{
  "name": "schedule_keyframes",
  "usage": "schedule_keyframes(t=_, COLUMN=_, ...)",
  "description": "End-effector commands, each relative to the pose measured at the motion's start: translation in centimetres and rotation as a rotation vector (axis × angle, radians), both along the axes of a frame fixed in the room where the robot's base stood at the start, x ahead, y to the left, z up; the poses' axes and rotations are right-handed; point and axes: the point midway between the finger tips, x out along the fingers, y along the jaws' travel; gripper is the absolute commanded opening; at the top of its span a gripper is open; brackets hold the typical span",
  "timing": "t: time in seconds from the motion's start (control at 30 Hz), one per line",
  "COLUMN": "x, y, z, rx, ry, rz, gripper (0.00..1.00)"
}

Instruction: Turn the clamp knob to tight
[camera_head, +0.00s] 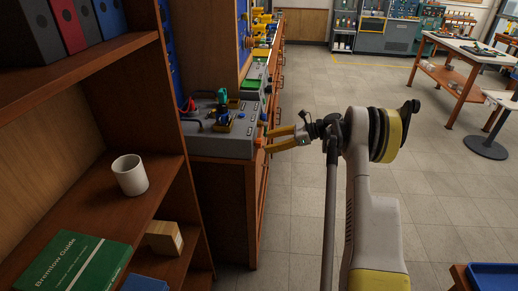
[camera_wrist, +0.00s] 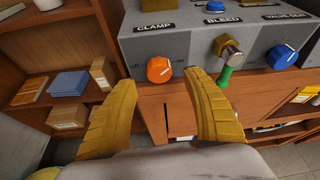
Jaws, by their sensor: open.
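The clamp knob (camera_wrist: 158,69) is a round orange knob with a white pointer line, on the grey panel's front face below the CLAMP label (camera_wrist: 155,27). A small "off" marking sits to its left. In the head view the orange knob (camera_head: 260,142) is small at the near corner of the grey testbench (camera_head: 225,147). My gripper (camera_wrist: 160,82) is open, with one yellow finger to each side of the knob in the wrist view. The fingers look short of the knob; contact cannot be told. In the head view my gripper (camera_head: 268,140) points left at the panel front.
Right of the knob are a brass BLEED valve (camera_wrist: 228,50) with a green part below and a blue knob (camera_wrist: 281,57). A wooden shelf (camera_head: 140,205) with a white mug (camera_head: 130,174) and green book (camera_head: 75,262) stands left.

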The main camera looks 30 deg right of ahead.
Motion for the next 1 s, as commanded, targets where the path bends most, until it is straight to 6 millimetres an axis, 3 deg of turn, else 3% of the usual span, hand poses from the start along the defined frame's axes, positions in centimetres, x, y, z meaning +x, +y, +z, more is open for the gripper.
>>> schedule_keyframes(t=0.2, x=1.8, y=2.4, z=-1.3, rx=0.001, ry=0.000, rz=0.000, gripper=0.59)
schedule_keyframes(t=0.6, x=2.2, y=3.0, z=-1.4, rx=0.002, ry=0.001, rz=-0.002, gripper=0.57)
schedule_keyframes(t=0.77, x=2.2, y=3.0, z=-1.4, rx=0.002, ry=0.001, rz=-0.002, gripper=0.08)
schedule_keyframes(t=1.0, x=2.2, y=3.0, z=-1.4, rx=0.002, ry=0.001, rz=-0.001, gripper=0.05)
